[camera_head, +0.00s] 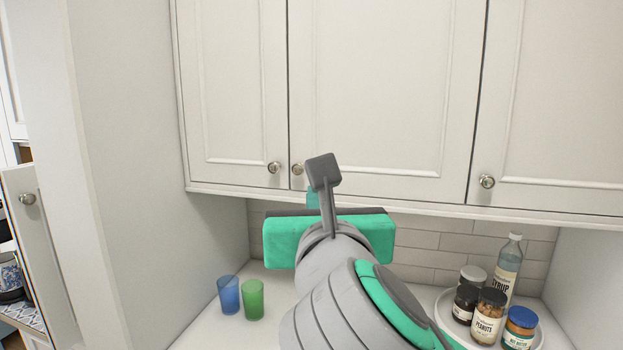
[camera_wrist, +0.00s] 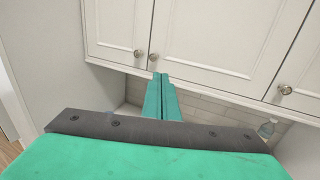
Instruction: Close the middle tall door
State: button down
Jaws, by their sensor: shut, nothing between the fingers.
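Three white panelled wall-cabinet doors hang side by side above the counter. The middle door (camera_head: 385,80) looks flush with its neighbours, with no clear gap along its edges. Its round knob (camera_head: 297,168) is at its lower left; the door also shows in the wrist view (camera_wrist: 215,40), with the knob (camera_wrist: 153,57). My gripper (camera_head: 312,199) is in front of the cabinet's lower edge, just below and right of that knob. Its teal fingers (camera_wrist: 161,76) are together and empty in the wrist view. The wrist part hides most of the fingers in the head view; contact cannot be told.
A blue glass (camera_head: 229,294) and a green glass (camera_head: 253,299) stand on the counter below. A round tray (camera_head: 447,301) holds jars and a syrup bottle (camera_head: 508,265) at the right. A side panel and a knobbed door (camera_head: 42,240) stand far left.

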jog(key=w, duration=1.4)
jog(key=shift+a, duration=0.2)
